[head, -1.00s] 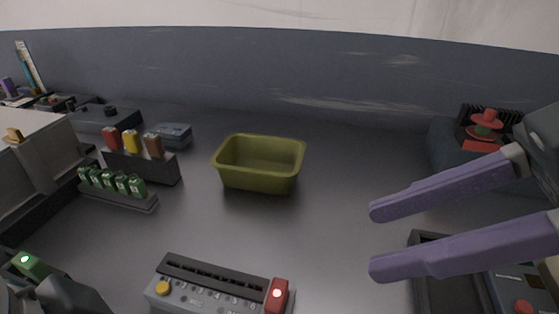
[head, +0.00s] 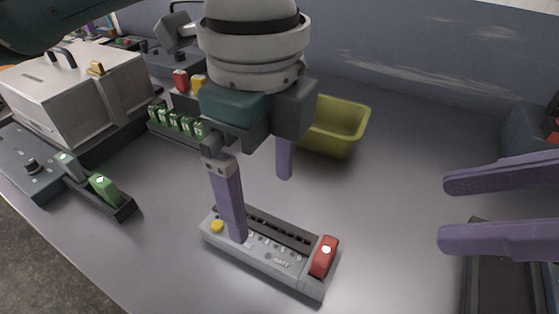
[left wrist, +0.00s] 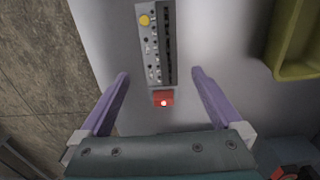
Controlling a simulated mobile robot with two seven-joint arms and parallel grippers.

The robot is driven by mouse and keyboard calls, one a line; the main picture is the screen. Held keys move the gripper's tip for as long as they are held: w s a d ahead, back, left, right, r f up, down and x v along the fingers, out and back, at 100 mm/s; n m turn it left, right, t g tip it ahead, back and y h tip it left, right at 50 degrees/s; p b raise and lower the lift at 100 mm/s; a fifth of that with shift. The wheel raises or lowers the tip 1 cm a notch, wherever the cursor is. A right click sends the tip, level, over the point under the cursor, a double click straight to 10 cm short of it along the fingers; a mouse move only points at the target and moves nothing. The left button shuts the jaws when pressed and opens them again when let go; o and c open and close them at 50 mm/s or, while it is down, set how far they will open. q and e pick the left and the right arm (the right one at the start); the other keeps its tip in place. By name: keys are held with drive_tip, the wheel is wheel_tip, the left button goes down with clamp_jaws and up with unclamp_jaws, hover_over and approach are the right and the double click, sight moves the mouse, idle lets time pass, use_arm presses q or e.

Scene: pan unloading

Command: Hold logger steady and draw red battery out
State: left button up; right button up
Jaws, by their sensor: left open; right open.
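The logger (head: 285,263) is a long grey box with a slotted dark top and a yellow button (head: 217,226) at its left end. The red battery (head: 324,257) sits upright in its right end, with a pale dot on top. My left gripper (head: 260,205) is open and points down over the logger, one finger in front of its left half and one behind it. In the left wrist view, the logger (left wrist: 152,42) and red battery (left wrist: 163,98) lie between the spread fingers, not gripped. My right gripper (head: 445,212) is open and empty, right of the logger.
An olive bin (head: 345,125) stands behind, partly hidden by my left arm. A row of green batteries (head: 175,121) and a metal box (head: 75,92) are at left. A green battery (head: 103,187) lies in a dark holder at front left. A dark tray (head: 490,265) is at right.

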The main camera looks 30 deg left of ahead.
sight(266, 238)
use_arm(q)
wheel_tip(266, 238, down, 9)
drive_tip(key=shift+f, duration=0.2)
idle(0.3)
